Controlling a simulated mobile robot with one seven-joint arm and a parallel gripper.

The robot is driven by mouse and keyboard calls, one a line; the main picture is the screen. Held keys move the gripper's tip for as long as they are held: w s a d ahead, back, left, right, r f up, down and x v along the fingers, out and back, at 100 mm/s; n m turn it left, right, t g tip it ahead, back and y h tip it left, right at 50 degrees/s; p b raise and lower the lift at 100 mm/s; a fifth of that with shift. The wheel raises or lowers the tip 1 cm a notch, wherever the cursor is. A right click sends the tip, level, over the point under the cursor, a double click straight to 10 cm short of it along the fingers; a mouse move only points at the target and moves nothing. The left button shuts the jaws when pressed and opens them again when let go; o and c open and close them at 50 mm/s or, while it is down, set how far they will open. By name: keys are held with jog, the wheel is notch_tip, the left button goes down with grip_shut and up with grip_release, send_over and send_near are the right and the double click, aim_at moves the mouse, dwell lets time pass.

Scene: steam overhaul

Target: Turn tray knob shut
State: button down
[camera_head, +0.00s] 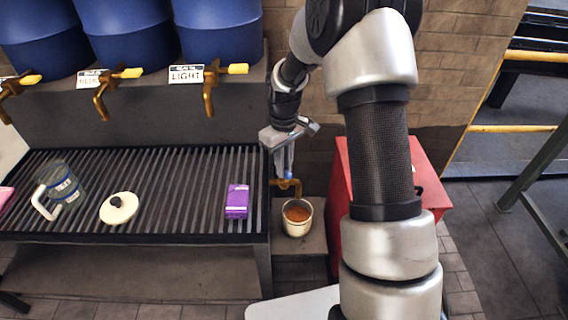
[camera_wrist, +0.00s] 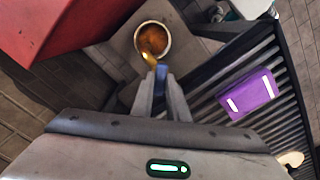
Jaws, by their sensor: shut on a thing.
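The tray tap (camera_head: 285,184) is a brass spout at the right end of the slatted drip tray (camera_head: 150,238). Its blue knob (camera_wrist: 161,70) shows between my fingertips in the wrist view. My gripper (camera_head: 284,165) points down over the tap and is shut on this knob; the fingers hide most of it. The brass spout (camera_wrist: 149,59) points over a pale cup (camera_head: 297,231) with orange-brown contents, which also shows in the wrist view (camera_wrist: 138,32). I cannot tell whether liquid is running.
A purple packet (camera_head: 237,201), a white round lid (camera_head: 118,208) and a glass mug (camera_head: 62,187) are on the slats. Blue barrels (camera_head: 218,30) with brass taps stand above. A red cabinet (camera_head: 343,190) is close to the right of my gripper.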

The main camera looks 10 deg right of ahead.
jog(key=m, duration=0.4)
jog(key=shift+r+m+p, duration=0.1)
jog(key=shift+m+p, duration=0.2)
jog(key=shift+p, duration=0.05)
jog(key=shift+m, duration=1.7)
jog(key=shift+p, duration=0.3)
jog(key=c, duration=1.7)
grip_release()
jog(key=shift+r+p, duration=1.5)
jog(key=shift+r, duration=7.15)
